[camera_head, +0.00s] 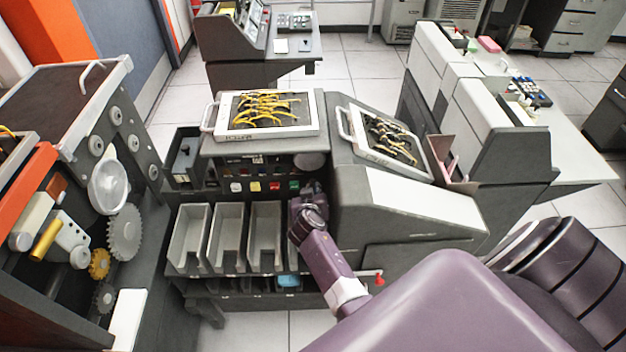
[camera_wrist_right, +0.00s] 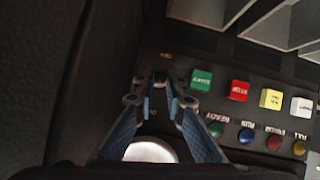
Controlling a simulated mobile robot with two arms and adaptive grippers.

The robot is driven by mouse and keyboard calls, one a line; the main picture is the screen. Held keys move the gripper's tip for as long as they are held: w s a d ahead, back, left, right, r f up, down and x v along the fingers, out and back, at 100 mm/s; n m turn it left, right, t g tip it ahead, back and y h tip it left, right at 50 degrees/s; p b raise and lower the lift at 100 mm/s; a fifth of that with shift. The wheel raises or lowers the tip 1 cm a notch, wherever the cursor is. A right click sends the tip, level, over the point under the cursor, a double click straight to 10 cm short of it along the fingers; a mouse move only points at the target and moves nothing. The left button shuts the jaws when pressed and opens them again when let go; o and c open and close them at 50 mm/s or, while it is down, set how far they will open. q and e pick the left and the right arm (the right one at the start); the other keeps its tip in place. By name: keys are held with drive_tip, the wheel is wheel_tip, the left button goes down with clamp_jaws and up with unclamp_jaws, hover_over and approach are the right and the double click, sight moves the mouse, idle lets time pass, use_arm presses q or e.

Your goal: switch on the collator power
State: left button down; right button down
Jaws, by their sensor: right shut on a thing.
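The collator (camera_head: 420,205) is the grey machine in the middle of the head view, with a dark control panel (camera_head: 222,172). My right gripper (camera_head: 308,188) reaches the panel's right end, beside the green START button (camera_head: 294,185). In the right wrist view my right gripper (camera_wrist_right: 160,84) is shut, its fingertips around a small dark power switch (camera_wrist_right: 160,75) near the green START button (camera_wrist_right: 201,79). Small labels stand above and below the switch, too blurred to read. The fingertips hide part of it, so its position cannot be told. My left gripper is not in view.
A red STOP button (camera_wrist_right: 238,90), a yellow button (camera_wrist_right: 271,98) and a white button (camera_wrist_right: 302,106) sit near the switch. A pale round dial (camera_wrist_right: 150,152) is below the fingers. Card pockets (camera_head: 228,235) stand under the panel. Wire-filled plugboards (camera_head: 265,112) lie on top.

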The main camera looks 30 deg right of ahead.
drive_tip(key=shift+w+r+g+y+p, duration=0.25)
drive_tip(key=shift+r+g+y+p, duration=0.15)
drive_tip(key=shift+r+g+y, duration=0.15)
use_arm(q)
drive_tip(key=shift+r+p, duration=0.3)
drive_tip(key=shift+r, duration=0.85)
use_arm(e)
drive_tip(key=shift+w+d+r+g+y, duration=0.2)
drive_tip(key=shift+g+y, duration=0.25)
drive_tip(key=shift+g, duration=0.35)
drive_tip(key=shift+w+d+r+g+y, duration=0.1)
drive_tip(key=shift+r+g+y, duration=0.25)
drive_tip(key=shift+g, duration=0.4)
drive_tip(key=shift+f, duration=0.1)
drive_tip(key=c, duration=2)
unclamp_jaws()
drive_tip(key=shift+c, duration=0.2)
drive_tip(key=shift+s+a, duration=0.1)
drive_tip(key=v, duration=1.1)
drive_tip(key=shift+r, duration=0.45)
drive_tip(key=shift+s, duration=0.1)
